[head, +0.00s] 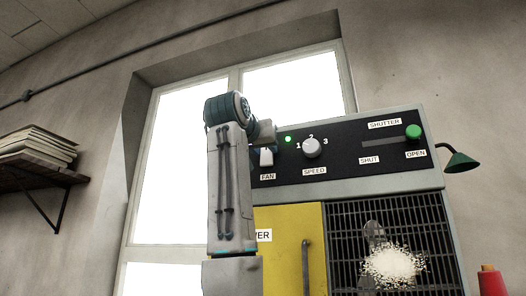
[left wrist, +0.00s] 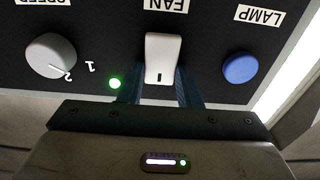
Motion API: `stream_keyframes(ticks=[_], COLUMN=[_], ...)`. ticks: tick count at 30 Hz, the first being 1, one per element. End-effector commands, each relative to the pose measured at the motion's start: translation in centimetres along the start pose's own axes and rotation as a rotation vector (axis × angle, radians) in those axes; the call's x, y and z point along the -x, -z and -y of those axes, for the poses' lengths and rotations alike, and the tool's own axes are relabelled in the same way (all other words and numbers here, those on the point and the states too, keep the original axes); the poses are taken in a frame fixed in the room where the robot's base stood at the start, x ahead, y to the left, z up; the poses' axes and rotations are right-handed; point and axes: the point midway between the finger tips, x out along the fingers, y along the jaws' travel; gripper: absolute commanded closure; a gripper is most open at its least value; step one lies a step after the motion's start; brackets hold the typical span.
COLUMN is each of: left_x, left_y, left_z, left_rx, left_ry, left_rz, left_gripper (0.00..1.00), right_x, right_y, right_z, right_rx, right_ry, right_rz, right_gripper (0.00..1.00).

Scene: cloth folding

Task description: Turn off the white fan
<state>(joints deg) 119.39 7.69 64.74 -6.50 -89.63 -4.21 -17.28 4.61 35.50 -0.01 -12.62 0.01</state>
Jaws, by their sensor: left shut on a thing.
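The white fan switch (head: 267,157) sits above the FAN label on the black control panel (head: 350,152). In the left wrist view the white switch (left wrist: 162,58) stands out, with a small dark mark near its lower end. A green light (left wrist: 115,84) glows beside it. My left gripper (head: 266,146) is at the switch, partly hidden by my arm in the head view. In the left wrist view its dark fingers (left wrist: 161,88) reach to both sides of the switch and are shut on it. My right gripper is not in view.
The speed knob (head: 312,148) and the blue lamp button (left wrist: 240,68) flank the switch. A green shutter knob (head: 413,131) stands at OPEN. Below are a yellow panel (head: 288,250) and a dark grille (head: 345,225) with pale bits (head: 393,265). A green lamp (head: 461,161) is at right.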

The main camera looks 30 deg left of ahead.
Motion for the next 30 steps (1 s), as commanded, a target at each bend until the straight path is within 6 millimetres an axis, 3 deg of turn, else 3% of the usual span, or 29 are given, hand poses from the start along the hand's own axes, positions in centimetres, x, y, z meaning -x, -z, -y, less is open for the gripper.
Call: stream_keyframes(ticks=[1, 7, 20, 21, 23, 30], left_x=[0.2, 0.3, 0.3, 0.3, 0.3, 0.3], left_y=[-0.8, -1.0, -0.6, -0.6, -0.6, -0.6], left_z=[0.0, 0.1, 0.0, 0.0, 0.0, 0.0], left_rx=[0.0, 0.0, 0.0, 0.0, 0.0, 0.0], left_ry=[0.0, 0.001, 0.0, 0.0, 0.0, 0.0], left_rz=[-0.039, -0.181, -0.229, -0.229, -0.229, -0.228], left_gripper=[0.92, 0.92, 0.92, 0.61, 0.49, 0.47], right_x=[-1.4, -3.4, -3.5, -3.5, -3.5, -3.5], right_y=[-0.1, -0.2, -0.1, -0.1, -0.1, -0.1], right_z=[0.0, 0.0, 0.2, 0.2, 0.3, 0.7], right_rx=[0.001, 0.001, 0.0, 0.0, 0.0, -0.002], right_ry=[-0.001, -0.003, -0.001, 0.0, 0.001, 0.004], right_rz=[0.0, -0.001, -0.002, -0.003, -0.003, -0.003], right_gripper=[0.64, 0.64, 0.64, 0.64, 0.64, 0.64])
